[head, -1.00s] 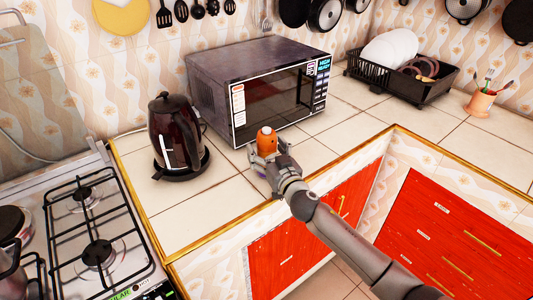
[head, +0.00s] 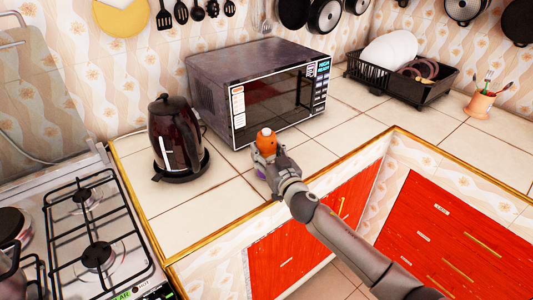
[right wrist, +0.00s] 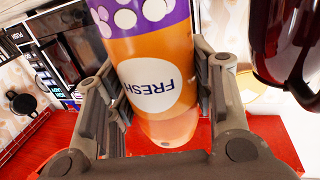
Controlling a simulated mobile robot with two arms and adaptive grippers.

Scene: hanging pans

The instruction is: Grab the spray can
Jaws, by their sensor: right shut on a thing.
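The spray can (head: 266,141) has an orange top in the head view. It stands on the tiled counter in front of the microwave. In the right wrist view the can (right wrist: 152,80) is orange and purple with white dots and a white round label reading "FRESH". My right gripper (head: 268,163) reaches it from the front right. In the right wrist view the fingers (right wrist: 160,85) lie on both sides of the can and are shut on it. The can's lower part is mostly hidden by the gripper in the head view. My left gripper is out of view.
A microwave (head: 270,95) stands just behind the can. A dark kettle (head: 176,135) on its base is to the left. A gas stove (head: 95,230) is at the lower left. A dish rack (head: 400,75) and a utensil cup (head: 480,102) are at the right. Counter tiles between are clear.

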